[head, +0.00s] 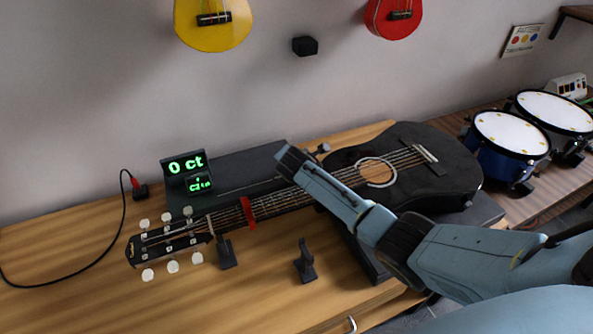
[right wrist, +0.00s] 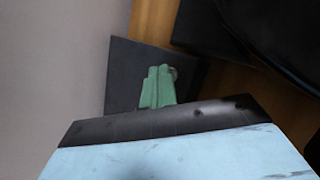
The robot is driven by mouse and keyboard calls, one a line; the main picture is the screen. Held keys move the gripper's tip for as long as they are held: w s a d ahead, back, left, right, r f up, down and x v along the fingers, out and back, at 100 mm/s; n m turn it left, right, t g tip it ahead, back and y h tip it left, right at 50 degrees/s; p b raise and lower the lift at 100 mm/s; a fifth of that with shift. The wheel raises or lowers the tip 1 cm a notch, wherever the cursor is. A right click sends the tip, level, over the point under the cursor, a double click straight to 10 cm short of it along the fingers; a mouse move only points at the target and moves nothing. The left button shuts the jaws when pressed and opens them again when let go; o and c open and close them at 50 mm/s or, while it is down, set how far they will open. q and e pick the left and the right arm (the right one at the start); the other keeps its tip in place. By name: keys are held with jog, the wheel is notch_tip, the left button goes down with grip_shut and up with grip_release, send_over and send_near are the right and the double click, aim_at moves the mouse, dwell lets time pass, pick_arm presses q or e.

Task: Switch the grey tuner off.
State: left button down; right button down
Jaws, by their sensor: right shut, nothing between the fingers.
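A dark grey display (head: 183,164) with green "0 ct" stands on the wooden bench at the left. A smaller dark screen (head: 199,184) with green characters is in front of it. A dark flat slab (head: 240,166) lies right of them, behind the guitar neck; I cannot tell whether it belongs to the tuner. My right gripper (head: 284,155) is shut and empty, reaching over the guitar to the slab's right end. In the right wrist view its green fingers (right wrist: 158,73) are together in front of a dark panel (right wrist: 124,72). A small round grey knob (right wrist: 173,73) shows beside the fingertips. My left gripper is not in view.
A black acoustic guitar (head: 345,178) lies across the bench under my right arm. A small dark stand (head: 305,262) is in front. A cable (head: 122,200) runs at the left. Drums (head: 510,138) stand at the right. The bench's front left (head: 90,300) is clear.

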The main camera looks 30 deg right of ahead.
jog(key=shift+f, duration=0.2)
dwell(0.5)
jog(key=shift+r, duration=0.1)
jog(key=shift+r+p, duration=0.6)
jog(key=shift+p, duration=0.25)
notch_tip(320, 180, up, 6)
jog(key=p, duration=0.6)
jog(key=shift+f, duration=0.1)
